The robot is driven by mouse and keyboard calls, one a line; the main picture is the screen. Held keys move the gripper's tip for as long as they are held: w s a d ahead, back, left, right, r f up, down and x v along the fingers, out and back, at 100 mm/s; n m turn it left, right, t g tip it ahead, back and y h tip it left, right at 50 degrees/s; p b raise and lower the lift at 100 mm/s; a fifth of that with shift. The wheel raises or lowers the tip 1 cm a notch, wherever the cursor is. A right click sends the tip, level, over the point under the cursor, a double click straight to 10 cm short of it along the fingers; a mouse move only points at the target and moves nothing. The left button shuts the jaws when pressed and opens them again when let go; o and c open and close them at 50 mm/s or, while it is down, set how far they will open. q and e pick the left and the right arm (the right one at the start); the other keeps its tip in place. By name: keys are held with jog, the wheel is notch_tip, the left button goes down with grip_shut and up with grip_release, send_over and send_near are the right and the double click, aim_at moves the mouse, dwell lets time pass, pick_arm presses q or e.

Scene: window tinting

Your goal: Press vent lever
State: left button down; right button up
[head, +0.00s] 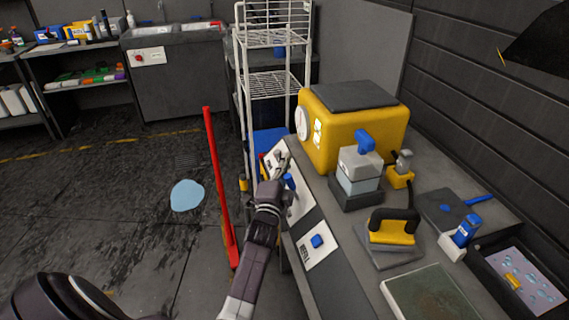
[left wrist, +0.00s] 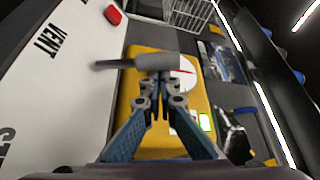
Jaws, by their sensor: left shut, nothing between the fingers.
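The vent lever (left wrist: 135,63), a grey bar with a thin dark end, shows in the left wrist view beside a white panel (left wrist: 75,90) lettered "VENT". My left gripper (left wrist: 158,78) is shut and empty. Its fingertips overlap the bar in the picture; I cannot tell whether they touch it. In the head view my left gripper (head: 281,166) is over the white panel on the bench's front side, near the yellow machine (head: 355,130). It hides part of the panel, and the lever is not clear there. My right gripper is not in view.
A red button (left wrist: 113,15) is on the panel. A wire rack (head: 270,85) stands behind, and a red pole (head: 218,180) stands left.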

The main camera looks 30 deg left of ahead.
pick_arm(q)
jog(key=s+a+f+n+t+y+b, duration=0.1)
jog(key=s+a+f+n+b, duration=0.2)
jog(key=b, duration=0.3)
jog(key=shift+s+a+f, duration=0.25)
jog(key=shift+s+f, duration=0.05)
jog(key=shift+s, duration=0.25)
dwell(0.8)
dwell(0.5)
jog(key=v, duration=0.7)
jog(key=shift+s+d+f, duration=0.15)
jog(key=shift+s, duration=0.1)
